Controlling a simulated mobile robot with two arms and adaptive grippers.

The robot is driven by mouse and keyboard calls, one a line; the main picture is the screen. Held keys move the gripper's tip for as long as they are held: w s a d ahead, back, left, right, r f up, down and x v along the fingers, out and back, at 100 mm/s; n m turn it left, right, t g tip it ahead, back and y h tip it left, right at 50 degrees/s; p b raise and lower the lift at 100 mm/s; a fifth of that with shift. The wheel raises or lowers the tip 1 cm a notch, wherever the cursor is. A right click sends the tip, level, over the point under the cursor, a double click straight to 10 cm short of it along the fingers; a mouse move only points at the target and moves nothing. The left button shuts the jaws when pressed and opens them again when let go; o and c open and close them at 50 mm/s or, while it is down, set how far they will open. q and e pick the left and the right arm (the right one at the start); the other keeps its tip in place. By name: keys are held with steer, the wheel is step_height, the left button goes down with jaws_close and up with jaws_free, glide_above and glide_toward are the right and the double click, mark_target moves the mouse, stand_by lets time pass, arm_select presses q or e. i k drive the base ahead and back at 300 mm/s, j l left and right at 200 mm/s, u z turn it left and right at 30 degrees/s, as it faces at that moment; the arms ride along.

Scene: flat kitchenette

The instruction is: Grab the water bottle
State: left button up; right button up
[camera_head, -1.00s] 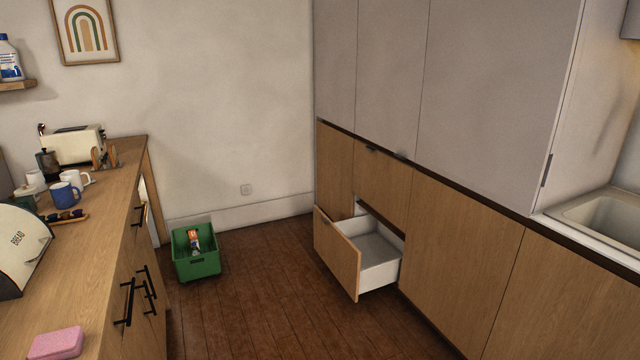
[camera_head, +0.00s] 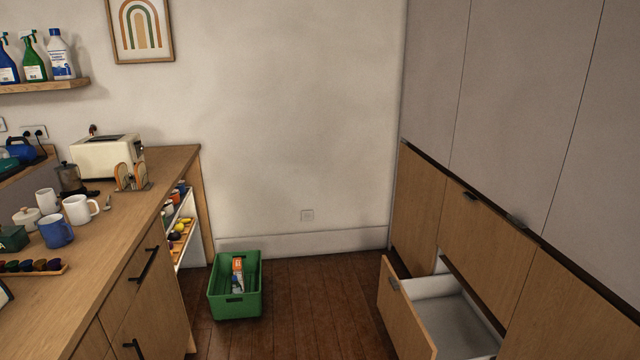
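I cannot make out a water bottle in the head view. The bottles I see are a white bottle with a blue label (camera_head: 60,55), a green spray bottle (camera_head: 32,58) and a blue spray bottle (camera_head: 7,62), side by side on the wall shelf at the upper left. Neither of my grippers shows in the picture.
A wooden counter (camera_head: 112,232) with a toaster (camera_head: 105,156), mugs and a French press runs along the left. A green crate (camera_head: 222,308) with items inside stands on the floor (camera_head: 310,312). An open drawer (camera_head: 408,318) juts from the right cabinets. Floor between is clear.

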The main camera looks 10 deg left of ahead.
mark_target(236, 287)
steer(key=i+j+u, duration=0.1)
steer(key=i+u, duration=0.15)
steer(key=i, duration=0.6)
steer(key=i+u, duration=0.3)
steer(key=i, duration=0.6)
